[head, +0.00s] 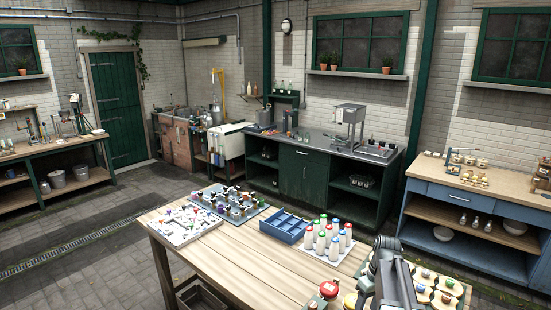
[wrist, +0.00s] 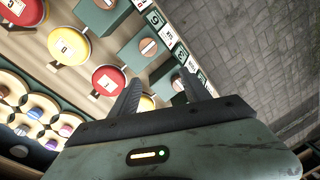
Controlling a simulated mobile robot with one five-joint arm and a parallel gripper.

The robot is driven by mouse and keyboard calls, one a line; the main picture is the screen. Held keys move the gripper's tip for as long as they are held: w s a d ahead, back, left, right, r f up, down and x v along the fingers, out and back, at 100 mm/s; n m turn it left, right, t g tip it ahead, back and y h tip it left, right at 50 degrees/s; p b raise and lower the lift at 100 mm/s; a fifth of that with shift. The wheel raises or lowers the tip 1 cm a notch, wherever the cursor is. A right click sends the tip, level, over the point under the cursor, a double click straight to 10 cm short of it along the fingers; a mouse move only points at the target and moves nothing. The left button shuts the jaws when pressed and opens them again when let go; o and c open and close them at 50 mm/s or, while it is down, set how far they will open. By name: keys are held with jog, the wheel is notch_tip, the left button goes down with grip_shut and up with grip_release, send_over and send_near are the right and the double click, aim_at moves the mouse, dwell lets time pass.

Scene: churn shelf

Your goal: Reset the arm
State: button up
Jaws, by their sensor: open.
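My gripper (wrist: 160,88) is open in the wrist view, its two dark fingers spread with nothing held between them. It points over a board (wrist: 165,75) with red and yellow labelled discs, green blocks and number tags. In the head view my arm (head: 390,275) is at the lower right, over the right end of the wooden table (head: 235,255). The fingertips cannot be made out there.
Bottles with coloured caps (head: 328,240) stand beside a blue divided crate (head: 285,225). A red-topped item (head: 328,289) stands close left of my arm. A wooden holder with round pots (head: 440,290) is to its right. The table's front middle is bare.

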jog(key=s+a+m+h, duration=0.1)
jog(key=s+a+m, duration=0.1)
jog(key=s+a, duration=0.35)
jog(key=s+a+m, duration=0.2)
jog(key=s+a, duration=0.1)
jog(key=a, duration=0.6)
notch_tip(320, 180, down, 10)
jog(key=b, duration=1)
jog(key=shift+w+m, duration=0.15)
jog(key=shift+m, duration=0.15)
jog(key=shift+f, duration=0.1)
